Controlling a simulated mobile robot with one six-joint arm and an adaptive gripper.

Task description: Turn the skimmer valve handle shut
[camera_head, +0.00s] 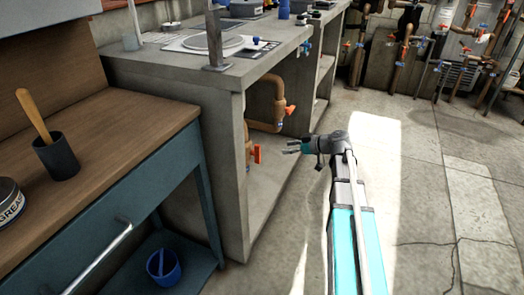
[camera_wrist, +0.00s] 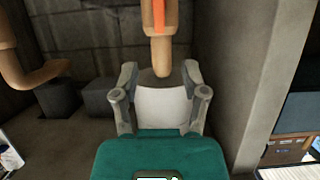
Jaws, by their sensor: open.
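Two valves with orange-red handles sit on copper pipes under the concrete counter in the head view. The nearer handle (camera_head: 257,153) stands upright at the left, and the farther handle (camera_head: 290,111) is higher up. I cannot tell from any label which is the skimmer valve. My gripper (camera_head: 292,147) is open and empty, reaching left toward the counter's open side, apart from both handles. In the wrist view, an orange handle (camera_wrist: 159,15) on a copper pipe (camera_wrist: 162,52) shows at the top, lined up between the fingers of my gripper (camera_wrist: 160,76). The handle's top is cut off.
The concrete counter's end wall (camera_head: 224,150) stands left of the valves; a concrete upright (camera_wrist: 229,80) is close on the right in the wrist view. Another copper pipe (camera_wrist: 30,75) bends in at the left. A blue workbench (camera_head: 150,185) stands nearer. Floor at right is clear.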

